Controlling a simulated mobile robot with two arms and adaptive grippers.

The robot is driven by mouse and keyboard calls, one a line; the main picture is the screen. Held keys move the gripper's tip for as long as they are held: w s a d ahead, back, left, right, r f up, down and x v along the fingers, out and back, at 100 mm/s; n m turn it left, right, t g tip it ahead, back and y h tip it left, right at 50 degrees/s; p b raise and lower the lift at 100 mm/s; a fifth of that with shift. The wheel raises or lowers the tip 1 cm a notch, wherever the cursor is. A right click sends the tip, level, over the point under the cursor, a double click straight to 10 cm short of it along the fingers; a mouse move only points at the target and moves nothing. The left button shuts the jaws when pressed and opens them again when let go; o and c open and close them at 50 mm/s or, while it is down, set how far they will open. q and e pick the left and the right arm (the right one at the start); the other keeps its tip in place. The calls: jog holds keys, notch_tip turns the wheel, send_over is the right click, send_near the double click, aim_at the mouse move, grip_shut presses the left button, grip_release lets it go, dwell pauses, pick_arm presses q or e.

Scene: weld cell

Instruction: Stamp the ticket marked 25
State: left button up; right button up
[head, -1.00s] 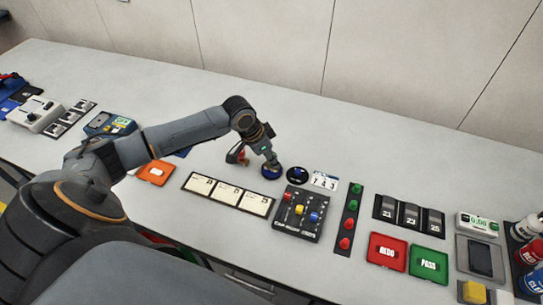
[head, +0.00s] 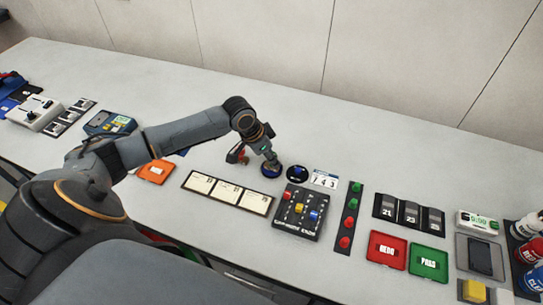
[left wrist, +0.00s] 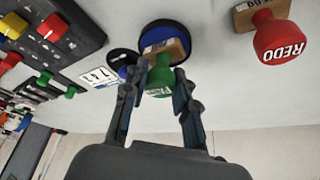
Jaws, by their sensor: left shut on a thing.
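My left gripper (head: 268,160) is shut on a stamp with a green handle (left wrist: 160,80) and a wooden block. The stamp is at the round ink pad (head: 271,171), whose blue top also shows in the left wrist view (left wrist: 157,37); I cannot tell if they touch. A red REDO stamp (left wrist: 280,42) stands apart from it, and shows beside the gripper in the head view (head: 236,154). Three cream tickets (head: 228,195) lie in a row on a dark strip; their numbers are too small to read surely. My right gripper is not in view.
A slider panel (head: 300,212) is right of the tickets. A red REDO tray (head: 387,251) and green PASS tray (head: 428,262) lie farther right. An orange tray (head: 156,172) is left of the tickets. The table behind the ink pad is clear.

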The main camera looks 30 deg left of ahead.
pick_arm(q)
jog(key=shift+s+f+p, duration=0.1)
jog(key=shift+p, duration=0.2)
dwell(1.0)
dwell(0.4)
jog(key=shift+r+p, duration=0.65)
jog(key=shift+p, duration=0.15)
notch_tip(320, 180, up, 6)
jog(key=p, duration=0.6)
jog(key=shift+f, duration=0.1)
jog(key=shift+d, duration=0.1)
